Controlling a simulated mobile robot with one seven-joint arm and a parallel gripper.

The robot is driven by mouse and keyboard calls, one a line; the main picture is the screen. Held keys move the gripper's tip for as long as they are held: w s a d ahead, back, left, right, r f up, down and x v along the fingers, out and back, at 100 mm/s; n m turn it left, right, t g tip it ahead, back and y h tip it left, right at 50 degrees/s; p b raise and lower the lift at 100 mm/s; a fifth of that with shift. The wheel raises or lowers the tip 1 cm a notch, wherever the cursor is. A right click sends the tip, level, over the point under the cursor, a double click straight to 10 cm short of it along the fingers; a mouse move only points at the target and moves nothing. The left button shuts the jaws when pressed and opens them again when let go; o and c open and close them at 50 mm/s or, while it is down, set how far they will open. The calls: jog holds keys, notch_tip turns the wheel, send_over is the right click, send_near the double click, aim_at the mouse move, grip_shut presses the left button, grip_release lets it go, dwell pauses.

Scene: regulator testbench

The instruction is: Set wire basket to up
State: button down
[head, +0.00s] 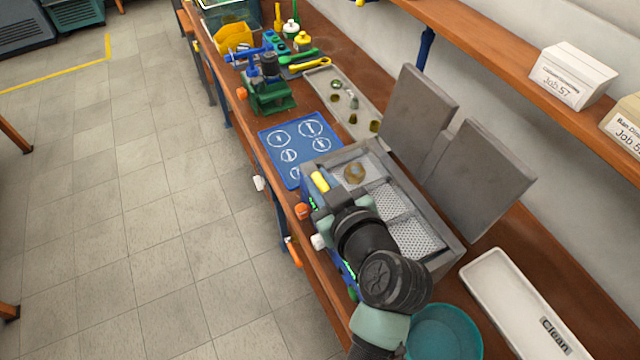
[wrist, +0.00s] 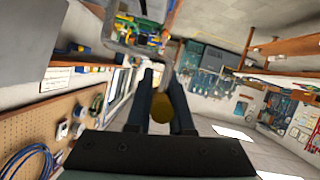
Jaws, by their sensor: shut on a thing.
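The wire basket (head: 418,237) is a pale mesh tray inside the grey rectangular tank of a bench unit (head: 455,250). A round brass-coloured part (head: 355,173) lies in its far section. A yellow handle (head: 320,182) shows at the unit's left side. My gripper (head: 321,194) is at this handle and shut on it, with my wrist over the near left part of the tank. In the wrist view, a yellow-gold piece (wrist: 161,107) shows between the two dark fingers. My arm hides part of the unit's front and the basket's near left side. The basket's exact height is hard to tell.
Two grey lid panels (head: 483,180) stand open behind the tank. A blue mat (head: 300,150) and a parts tray (head: 340,105) lie beyond it. A teal bowl (head: 445,335) and a white "Clean" tray (head: 520,305) are nearby. The floor at left is clear.

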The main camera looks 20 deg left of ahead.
jog(key=shift+w+r, duration=0.1)
jog(key=shift+r, duration=0.25)
jog(key=c, duration=1.1)
grip_release()
jog(key=shift+c, duration=0.2)
jog(key=o, duration=0.3)
jog(key=shift+o, duration=0.2)
jog(key=shift+f, duration=0.1)
jog(key=b+v, duration=0.3)
jog(key=v, duration=1)
